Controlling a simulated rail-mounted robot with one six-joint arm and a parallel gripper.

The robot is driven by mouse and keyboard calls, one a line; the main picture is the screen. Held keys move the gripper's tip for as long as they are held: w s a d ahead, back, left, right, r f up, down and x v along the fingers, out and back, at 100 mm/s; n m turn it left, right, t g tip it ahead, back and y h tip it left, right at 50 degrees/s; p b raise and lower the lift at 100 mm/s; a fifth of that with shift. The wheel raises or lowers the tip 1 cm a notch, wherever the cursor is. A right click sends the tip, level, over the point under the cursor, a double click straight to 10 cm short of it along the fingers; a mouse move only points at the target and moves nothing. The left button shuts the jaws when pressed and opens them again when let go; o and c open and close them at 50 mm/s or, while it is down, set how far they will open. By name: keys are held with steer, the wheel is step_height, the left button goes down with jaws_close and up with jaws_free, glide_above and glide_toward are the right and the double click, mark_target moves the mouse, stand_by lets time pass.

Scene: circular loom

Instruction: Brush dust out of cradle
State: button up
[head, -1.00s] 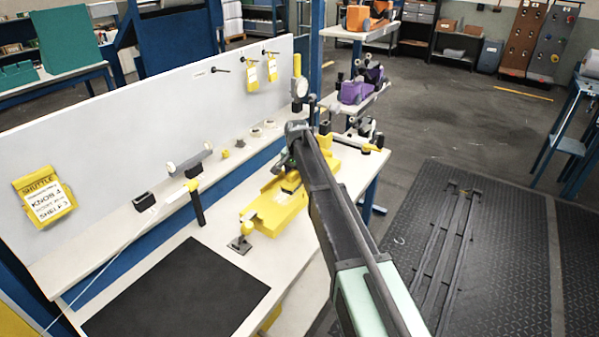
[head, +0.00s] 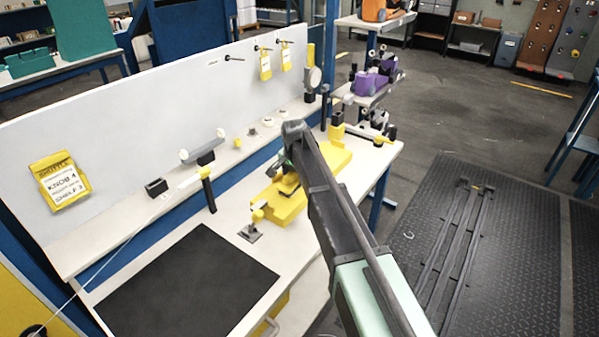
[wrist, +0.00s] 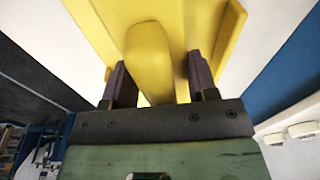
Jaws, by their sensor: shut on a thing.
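The yellow cradle (head: 284,210) lies on the white bench top, partly hidden behind my arm. My gripper (wrist: 160,85) is over it. In the wrist view its two dark fingers are shut on a rounded yellow piece (wrist: 150,52), one finger on each side. A broad yellow body (wrist: 205,22) fills the view behind that piece. I cannot tell whether the held piece is a separate brush handle or part of the cradle. In the head view the fingertips are largely hidden by the arm. No dust or bristles can be made out.
A black mat (head: 190,285) lies at the bench's front left. A dark upright tool with a yellow top (head: 208,190) stands by the ledge. A small clamp-like stand (head: 250,232) is beside the cradle. A purple machine (head: 370,82) sits on a shelf beyond.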

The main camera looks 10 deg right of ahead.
mark_target(288, 175)
steer(key=shift+s+a, duration=1.4)
steer(key=shift+f, duration=0.1)
steer(key=shift+w+d+r, duration=0.1)
steer(key=shift+w+d, duration=2.5)
steer(key=shift+w, duration=0.25)
steer(key=shift+w+d+r, duration=0.1)
steer(key=shift+w+d, duration=2.5)
steer(key=shift+w, duration=0.2)
steer(key=shift+w+d+f, duration=0.15)
steer(key=shift+w+d, duration=1.15)
steer(key=shift+w, duration=0.05)
step_height(288, 175, up, 6)
steer(key=p, duration=0.6)
